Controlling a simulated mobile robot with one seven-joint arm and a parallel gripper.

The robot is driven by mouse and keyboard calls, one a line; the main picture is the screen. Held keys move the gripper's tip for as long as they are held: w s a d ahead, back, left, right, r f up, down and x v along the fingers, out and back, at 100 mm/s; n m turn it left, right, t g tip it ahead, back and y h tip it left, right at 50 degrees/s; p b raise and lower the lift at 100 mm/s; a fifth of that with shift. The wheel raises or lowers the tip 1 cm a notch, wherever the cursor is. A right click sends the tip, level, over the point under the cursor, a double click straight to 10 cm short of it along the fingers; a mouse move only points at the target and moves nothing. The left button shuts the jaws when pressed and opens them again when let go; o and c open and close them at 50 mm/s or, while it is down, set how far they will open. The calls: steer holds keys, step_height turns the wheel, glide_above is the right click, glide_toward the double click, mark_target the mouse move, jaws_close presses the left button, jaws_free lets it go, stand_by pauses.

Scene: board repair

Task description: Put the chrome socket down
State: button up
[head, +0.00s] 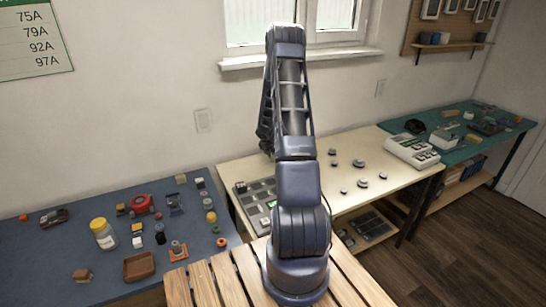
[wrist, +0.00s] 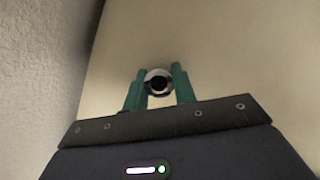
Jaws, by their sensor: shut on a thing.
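In the wrist view, my gripper (wrist: 159,83) has two green fingers shut on the chrome socket (wrist: 151,74). The socket shows as a bright metal ring with a dark round hole, between the fingertips. Behind it is a plain cream surface, which looks like the cream table (head: 349,147); I cannot tell how far the socket is from it. In the head view, my own arm stands in the middle and hides the gripper and the socket.
Several small grey round parts (head: 362,184) lie on the cream table. A segmented tray (head: 262,222) is at its front left, and a white device (head: 411,151) at its right. A blue table (head: 60,263) with many objects is on the left. A wall borders the wrist view's left.

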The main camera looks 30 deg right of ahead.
steer(key=shift+f, duration=0.1)
steer(key=o, duration=1)
steer(key=s+a+r+m, duration=0.4)
steer(key=s+a+r, duration=0.15)
steer(key=r, duration=0.65)
steer(key=s+a+r+m, duration=0.4)
steer(key=s+r, duration=0.3)
steer(key=r, duration=0.5)
steer(key=s+a+r+m, duration=0.4)
steer(key=s+r, duration=0.2)
steer(key=r, duration=0.6)
steer(key=s+a+r+m+y, duration=0.1)
steer(key=s+a+m, duration=0.3)
steer(key=s, duration=0.4)
steer(key=s+a+r+m+t+y, duration=0.1)
steer(key=s+a+r+m, duration=0.3)
steer(key=s, duration=0.5)
steer(key=s+a+r+m+t+y, duration=0.1)
steer(key=s+a+m, duration=0.3)
steer(key=s, duration=0.4)
steer(key=shift+s+a+r+m+y, duration=0.2)
steer(key=shift+s+r+m+y, duration=0.1)
steer(key=shift+r+m, duration=0.35)
